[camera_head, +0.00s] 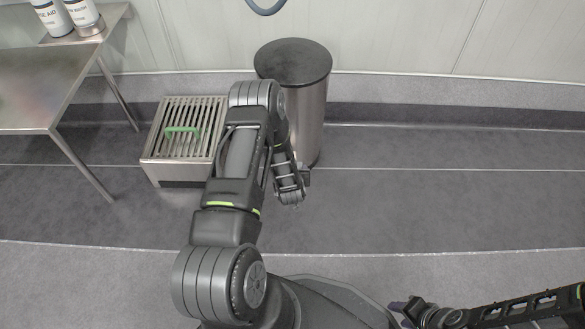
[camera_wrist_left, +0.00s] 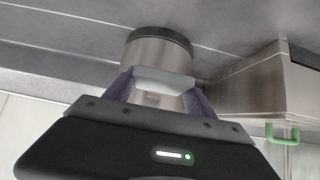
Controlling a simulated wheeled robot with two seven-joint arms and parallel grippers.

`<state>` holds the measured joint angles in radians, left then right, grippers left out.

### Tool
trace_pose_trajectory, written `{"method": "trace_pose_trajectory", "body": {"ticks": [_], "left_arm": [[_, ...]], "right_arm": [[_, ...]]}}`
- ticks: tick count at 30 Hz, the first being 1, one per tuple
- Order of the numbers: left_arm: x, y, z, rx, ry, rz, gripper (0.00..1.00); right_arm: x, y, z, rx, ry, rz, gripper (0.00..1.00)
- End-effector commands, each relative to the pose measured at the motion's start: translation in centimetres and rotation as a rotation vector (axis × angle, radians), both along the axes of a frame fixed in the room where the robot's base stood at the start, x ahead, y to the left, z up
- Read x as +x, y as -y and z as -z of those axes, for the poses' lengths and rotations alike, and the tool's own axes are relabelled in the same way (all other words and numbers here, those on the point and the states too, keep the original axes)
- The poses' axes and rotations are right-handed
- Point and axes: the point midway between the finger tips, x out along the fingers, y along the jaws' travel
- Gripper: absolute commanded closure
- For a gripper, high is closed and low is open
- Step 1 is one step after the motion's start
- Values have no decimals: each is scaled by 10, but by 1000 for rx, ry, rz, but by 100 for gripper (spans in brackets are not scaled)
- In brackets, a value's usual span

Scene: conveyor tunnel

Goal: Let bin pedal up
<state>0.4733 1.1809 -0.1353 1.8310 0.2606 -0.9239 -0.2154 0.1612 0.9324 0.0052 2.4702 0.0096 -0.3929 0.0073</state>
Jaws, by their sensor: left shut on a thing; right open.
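The bin (camera_head: 310,115) is a steel cylinder with a dark lid, standing near the back wall. Its lid lies flat and looks shut. In the left wrist view, which is upside down, the bin's lower body and black base (camera_wrist_left: 160,40) show. A pale grey piece, apparently the pedal (camera_wrist_left: 165,82), sits between the purple fingers of my left gripper (camera_wrist_left: 160,90), which is shut on it. In the head view my left arm hides the pedal and those fingertips. My right gripper (camera_head: 399,308) is open and empty at the lower right, far from the bin.
A steel box with a slatted top (camera_head: 190,125) and green handle (camera_head: 182,131) stands just left of the bin. A steel table (camera_head: 40,95) with white bottles (camera_head: 68,15) is at the upper left. Floor to the right of the bin is clear.

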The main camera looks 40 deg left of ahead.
Motion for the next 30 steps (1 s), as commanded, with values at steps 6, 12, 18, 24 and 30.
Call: {"method": "trace_pose_trajectory", "body": {"ticks": [6, 12, 18, 24, 30], "left_arm": [[1, -1, -1, 4, 5, 0, 24], [1, -1, -1, 3, 4, 0, 15], [0, 0, -2, 2, 3, 0, 15], [-9, 8, -15, 2, 2, 1, 15], [-29, 22, -38, 2, 2, 1, 15]], "right_arm": [[0, 0, 0, 0, 0, 0, 59], [0, 0, 0, 0, 0, 0, 59], [0, 0, -1, 0, 0, 0, 59], [-1, 0, -11, 0, -2, -2, 59], [-3, 0, -27, 3, -9, -4, 59]]}}
